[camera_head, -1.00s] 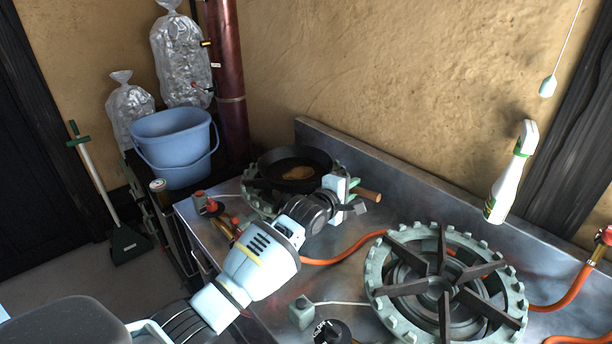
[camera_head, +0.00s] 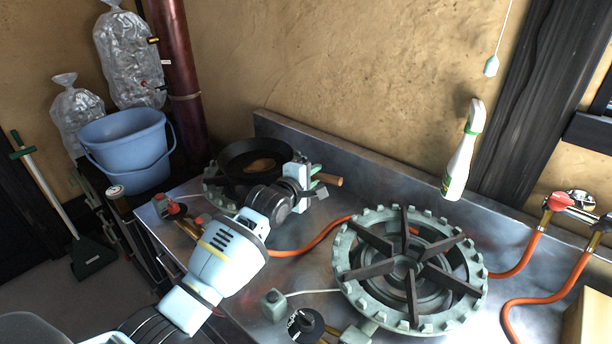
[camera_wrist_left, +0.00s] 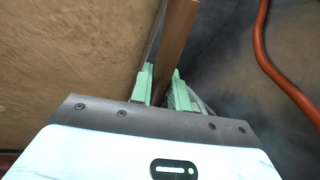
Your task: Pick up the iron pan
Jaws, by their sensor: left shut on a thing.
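The black iron pan (camera_head: 240,158) sits on the far left burner in the head view, with a brown patch inside it. Its wooden handle (camera_head: 329,180) points right, past my left gripper (camera_head: 316,177). In the left wrist view the brown handle (camera_wrist_left: 178,45) runs between the two green fingertips of my left gripper (camera_wrist_left: 162,88), which is shut on it. My wrist hides part of the pan's near side and the burner under it. My right gripper is in neither view.
A large gas burner (camera_head: 361,256) with a black grate stands on the metal counter (camera_head: 300,257) to the right. Orange hoses (camera_head: 517,262) cross the counter. A spray bottle (camera_head: 460,160) hangs near the wall. A blue bucket (camera_head: 124,150) stands at the left.

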